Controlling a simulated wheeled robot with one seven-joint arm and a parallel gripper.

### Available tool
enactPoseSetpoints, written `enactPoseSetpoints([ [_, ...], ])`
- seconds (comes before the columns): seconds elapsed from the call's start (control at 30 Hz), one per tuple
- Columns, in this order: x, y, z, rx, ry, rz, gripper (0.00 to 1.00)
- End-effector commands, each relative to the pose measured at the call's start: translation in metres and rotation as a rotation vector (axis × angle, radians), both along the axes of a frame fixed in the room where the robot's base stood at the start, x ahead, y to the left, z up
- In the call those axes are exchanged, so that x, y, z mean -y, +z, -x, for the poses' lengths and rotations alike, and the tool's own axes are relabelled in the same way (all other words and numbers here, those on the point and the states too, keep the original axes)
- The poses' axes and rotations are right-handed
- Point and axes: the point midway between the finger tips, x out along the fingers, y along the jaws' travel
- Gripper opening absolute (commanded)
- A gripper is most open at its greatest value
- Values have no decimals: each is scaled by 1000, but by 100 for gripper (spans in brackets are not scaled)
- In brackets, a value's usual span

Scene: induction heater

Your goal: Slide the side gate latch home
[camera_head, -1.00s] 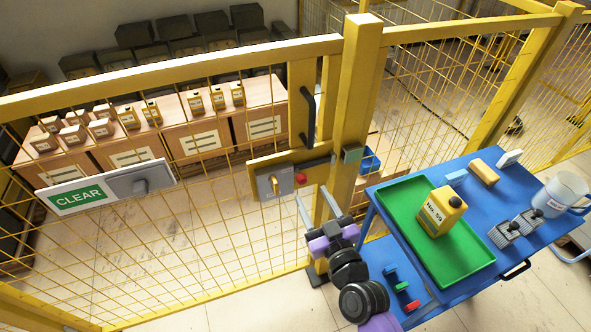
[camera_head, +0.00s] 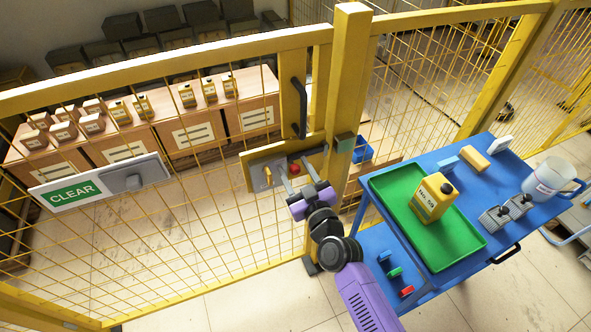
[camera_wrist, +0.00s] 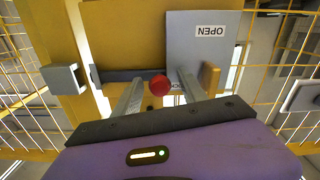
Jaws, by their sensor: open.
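The side gate latch sits on a yellow plate (camera_head: 250,178) on the gate. It has a dark bolt bar (camera_wrist: 120,76) with a red knob (camera_head: 295,168). In the wrist view the knob (camera_wrist: 159,85) shows between my two fingers. The bar's left end is short of the grey-green catch block (camera_wrist: 64,79), which is on the post in the head view (camera_head: 345,142). A grey plate (camera_wrist: 204,55) beside the knob reads OPEN, upside down. A yellow lever (camera_wrist: 209,77) stands by it. My gripper (camera_head: 283,180) is open, its fingers either side of the knob; contact is unclear.
A black handle (camera_head: 299,108) is above the latch. A CLEAR sign (camera_head: 70,194) with a grey slider hangs at left. A blue cart (camera_head: 500,180) with a green tray (camera_head: 450,245) and yellow bottle (camera_head: 432,198) stands right of my arm.

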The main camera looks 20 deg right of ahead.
Motion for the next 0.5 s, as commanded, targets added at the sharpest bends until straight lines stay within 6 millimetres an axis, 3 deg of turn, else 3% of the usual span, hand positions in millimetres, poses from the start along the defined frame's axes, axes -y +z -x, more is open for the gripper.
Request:
enactPoseSetpoints([
  [0.13, 0, 0, 0, 0, 0, 0, 49],
  [0.37, 0, 0, 0, 0, 0, 0, 4],
  [0.5, 0, 0, 0, 0, 0, 0, 0],
])
